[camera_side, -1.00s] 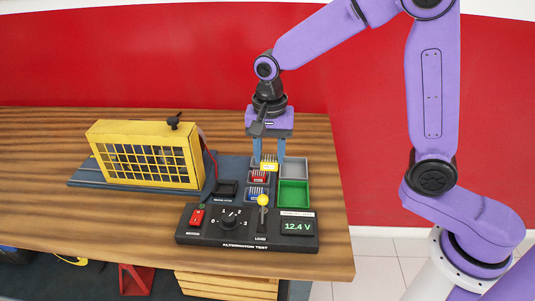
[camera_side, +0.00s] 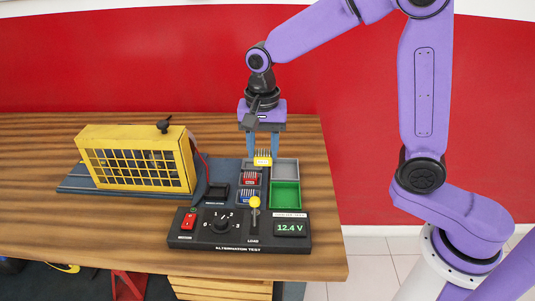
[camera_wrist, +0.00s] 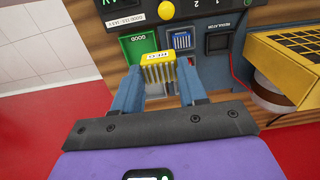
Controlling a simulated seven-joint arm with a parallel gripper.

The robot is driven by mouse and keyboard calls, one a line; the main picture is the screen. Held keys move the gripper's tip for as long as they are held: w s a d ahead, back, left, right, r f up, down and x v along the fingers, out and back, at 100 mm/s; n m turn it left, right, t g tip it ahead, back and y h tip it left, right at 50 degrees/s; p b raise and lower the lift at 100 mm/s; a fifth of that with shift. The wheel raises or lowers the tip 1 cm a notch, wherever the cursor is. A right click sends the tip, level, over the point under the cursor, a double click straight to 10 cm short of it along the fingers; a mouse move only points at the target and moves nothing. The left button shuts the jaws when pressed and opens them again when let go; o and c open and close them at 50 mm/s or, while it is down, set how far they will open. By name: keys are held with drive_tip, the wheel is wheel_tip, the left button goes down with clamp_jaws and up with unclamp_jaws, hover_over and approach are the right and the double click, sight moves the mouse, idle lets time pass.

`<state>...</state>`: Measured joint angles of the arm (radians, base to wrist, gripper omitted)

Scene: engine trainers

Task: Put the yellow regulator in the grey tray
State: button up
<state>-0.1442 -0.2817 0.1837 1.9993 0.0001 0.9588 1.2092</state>
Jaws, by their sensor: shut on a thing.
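The yellow regulator (camera_side: 263,159) is a small finned block with a white label. My gripper (camera_side: 263,155) is shut on it, one finger on each side. It shows between the fingertips in the wrist view (camera_wrist: 158,69), held above the rack. The grey tray (camera_side: 293,165) is just right of the regulator in the side view, beside the rack and behind the green tray.
A red regulator (camera_side: 250,179) and a blue regulator (camera_side: 249,195) sit in rack slots. The green tray (camera_side: 285,209) looks empty. The test panel (camera_side: 184,240) has a yellow-knobbed lever (camera_side: 254,203) standing up close to the rack. A yellow caged unit (camera_side: 135,158) stands left.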

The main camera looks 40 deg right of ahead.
drive_tip(key=s+d+f, duration=0.2)
drive_tip(key=s+d, duration=0.1)
drive_tip(key=d, duration=0.4)
drive_tip(key=s+d+f, duration=0.2)
drive_tip(key=s+d, duration=0.1)
drive_tip(key=d, duration=0.5)
drive_tip(key=w+f, duration=0.3)
drive_tip(key=w, duration=0.1)
drive_tip(key=w+f, duration=0.3)
drive_tip(key=w, duration=0.1)
drive_tip(key=w+f, duration=0.2)
drive_tip(key=w, duration=0.2)
drive_tip(key=shift+w+d+f, duration=0.1)
drive_tip(key=shift+w+f, duration=0.1)
drive_tip(key=shift+f, duration=0.2)
drive_tip(key=shift+w+f, duration=0.45)
drive_tip(key=shift+f, duration=1.55)
drive_tip(key=shift+f, duration=0.1)
drive_tip(key=o, duration=0.8)
